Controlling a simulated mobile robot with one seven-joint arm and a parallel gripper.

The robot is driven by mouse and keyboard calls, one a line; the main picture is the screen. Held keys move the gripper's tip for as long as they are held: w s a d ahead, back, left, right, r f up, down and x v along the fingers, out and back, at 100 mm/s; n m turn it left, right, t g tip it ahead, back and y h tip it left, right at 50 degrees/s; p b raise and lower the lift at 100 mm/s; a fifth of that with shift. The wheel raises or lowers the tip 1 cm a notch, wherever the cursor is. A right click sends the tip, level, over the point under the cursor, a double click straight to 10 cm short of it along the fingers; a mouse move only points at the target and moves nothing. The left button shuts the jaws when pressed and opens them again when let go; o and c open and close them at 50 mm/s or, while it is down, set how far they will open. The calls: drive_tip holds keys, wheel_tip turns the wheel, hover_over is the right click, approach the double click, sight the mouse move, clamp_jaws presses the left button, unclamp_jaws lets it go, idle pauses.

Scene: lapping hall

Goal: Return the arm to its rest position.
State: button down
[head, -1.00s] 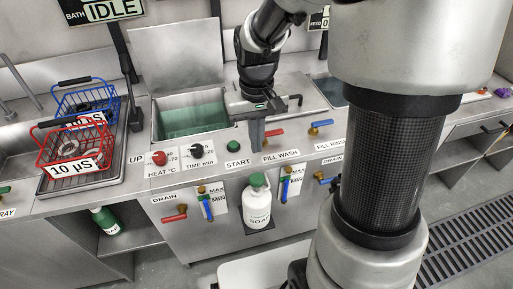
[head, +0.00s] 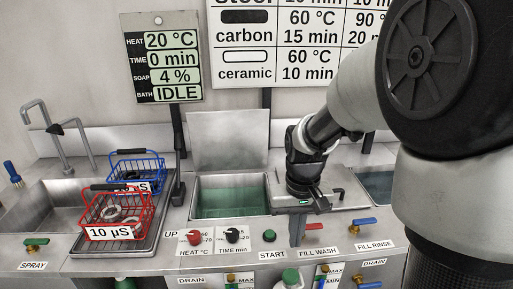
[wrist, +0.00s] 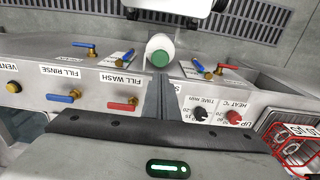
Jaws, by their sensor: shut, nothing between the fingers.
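My gripper (head: 297,234) hangs in front of the bench's front panel, fingers down, between the START button (head: 269,236) and the red FILL WASH handle (head: 312,227). Its fingers (wrist: 160,98) are shut together with nothing between them in the wrist view. My arm reaches in from the right of the head view and hides part of the bench behind it.
The open wash bath (head: 231,182) with green liquid lies left of my gripper. A red basket (head: 118,214) and a blue basket (head: 137,165) stand on a tray at the left. A white bottle with green cap (wrist: 160,50) is below the panel.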

drive_tip(key=s+r+t, duration=0.6)
drive_tip(key=s+r, duration=0.7)
drive_tip(key=r, duration=0.2)
wheel_tip(320, 180, up, 12)
drive_tip(key=p, duration=1.2)
drive_tip(key=shift+g+p, duration=0.3)
drive_tip(key=shift+p, duration=0.1)
drive_tip(key=shift+s, duration=0.1)
